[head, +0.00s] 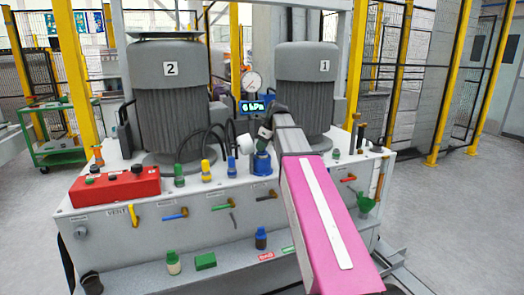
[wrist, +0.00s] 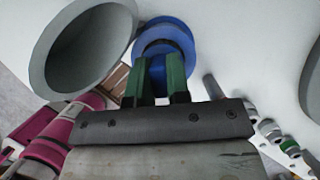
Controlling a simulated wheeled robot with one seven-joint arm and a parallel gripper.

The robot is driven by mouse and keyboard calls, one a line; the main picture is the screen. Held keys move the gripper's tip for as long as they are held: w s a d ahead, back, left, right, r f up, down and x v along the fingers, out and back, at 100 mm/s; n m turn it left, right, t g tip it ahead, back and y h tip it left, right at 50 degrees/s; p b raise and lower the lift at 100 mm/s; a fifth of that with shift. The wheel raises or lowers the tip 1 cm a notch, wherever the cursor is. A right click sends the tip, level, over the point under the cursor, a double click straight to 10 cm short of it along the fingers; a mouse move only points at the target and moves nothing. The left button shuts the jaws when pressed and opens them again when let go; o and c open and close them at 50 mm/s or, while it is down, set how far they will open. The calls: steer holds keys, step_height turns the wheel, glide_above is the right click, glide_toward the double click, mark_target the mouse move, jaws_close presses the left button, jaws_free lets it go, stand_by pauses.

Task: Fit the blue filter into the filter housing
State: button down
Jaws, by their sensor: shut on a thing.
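The blue filter (head: 262,162) is a short round blue piece at the console's top front edge, below my gripper (head: 264,140). In the wrist view my gripper (wrist: 159,75) has its green fingers close together on the round blue filter (wrist: 165,30). The fingers hide part of it. A pale open-mouthed cylinder (wrist: 85,45) stands beside the filter in the wrist view; a small white cylinder (head: 245,143) shows left of my gripper in the head view. I cannot tell for sure whether this is the filter housing. Whether the filter touches the surface below is not clear.
Two large grey motors, marked 2 (head: 170,95) and 1 (head: 307,90), stand behind. A gauge (head: 252,83) and a lit display (head: 252,107) sit between them. A blue-capped bottle (head: 261,238) stands on the lower shelf.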

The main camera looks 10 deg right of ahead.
steer(key=shift+f, duration=0.9)
steer(key=shift+f, duration=0.15)
steer(key=c, duration=1.1)
jaws_free()
steer(key=v, duration=1.2)
